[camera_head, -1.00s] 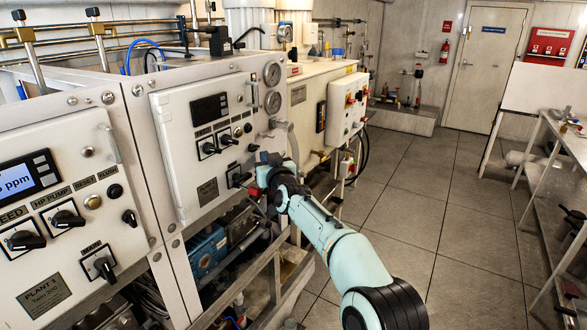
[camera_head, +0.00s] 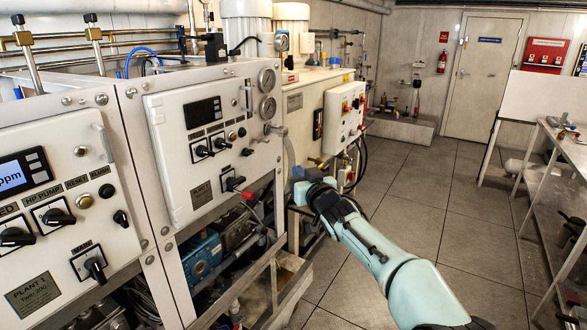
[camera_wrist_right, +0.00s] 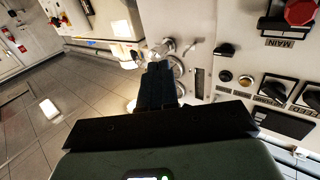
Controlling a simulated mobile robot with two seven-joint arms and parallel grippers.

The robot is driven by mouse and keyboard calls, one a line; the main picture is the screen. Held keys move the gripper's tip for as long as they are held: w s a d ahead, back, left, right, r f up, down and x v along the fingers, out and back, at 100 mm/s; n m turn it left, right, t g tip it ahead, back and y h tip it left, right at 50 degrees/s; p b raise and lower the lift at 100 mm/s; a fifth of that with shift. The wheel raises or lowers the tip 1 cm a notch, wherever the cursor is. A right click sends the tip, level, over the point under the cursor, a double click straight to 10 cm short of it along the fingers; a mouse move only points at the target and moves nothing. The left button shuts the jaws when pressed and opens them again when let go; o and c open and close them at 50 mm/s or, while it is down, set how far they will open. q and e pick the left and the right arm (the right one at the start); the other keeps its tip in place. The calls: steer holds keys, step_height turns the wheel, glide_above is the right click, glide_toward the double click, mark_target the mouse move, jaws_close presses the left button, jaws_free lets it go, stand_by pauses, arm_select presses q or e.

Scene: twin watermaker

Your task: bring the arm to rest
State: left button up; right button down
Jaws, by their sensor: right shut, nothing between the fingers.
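My right gripper (camera_head: 298,174) is beside the second white control panel (camera_head: 212,140), out over the walkway side and apart from the panel face. In the wrist view its dark fingers (camera_wrist_right: 158,86) are shut with nothing between them. Its pale teal arm comes in from the lower right of the head view. In the wrist view the panel's red MAIN knob (camera_wrist_right: 300,12) is at the upper right, clear of the fingers. My left gripper is not in view.
Pressure gauges (camera_head: 267,80) and a hose are close to the gripper at the panel's right edge. Blue pump equipment (camera_head: 202,255) and a frame lie below. The tiled floor (camera_head: 418,205) on the right is open, up to a bench (camera_head: 571,150).

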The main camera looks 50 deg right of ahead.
steer(key=shift+s, duration=0.15)
steer(key=w+a+f+g+y+p, duration=0.2)
steer(key=a+f, duration=0.1)
steer(key=f, duration=0.9)
steer(key=w+a+f+g+y+p, duration=0.1)
steer(key=w+a+f+g+y, duration=0.2)
steer(key=f, duration=0.9)
steer(key=s+a+f+g+y+p, duration=0.1)
steer(key=s+a+f, duration=0.1)
steer(key=a+f, duration=0.45)
steer(key=s+a+f+g+y+p, duration=0.15)
steer(key=a+f, duration=0.25)
steer(key=f, duration=0.6)
steer(key=s+a+f+g+y+p, duration=0.3)
steer(key=s+a+f+g, duration=0.2)
steer(key=s+a+f, duration=0.95)
steer(key=s+a+g+p, duration=0.1)
steer(key=s+a+g, duration=0.1)
steer(key=s+a, duration=0.3)
steer(key=s+a+n+g+y+p, duration=0.1)
steer(key=s+a, duration=0.5)
steer(key=s, duration=0.6)
steer(key=shift+s+a+f+g, duration=0.15)
steer(key=shift+s+g, duration=0.2)
steer(key=shift+g, duration=0.4)
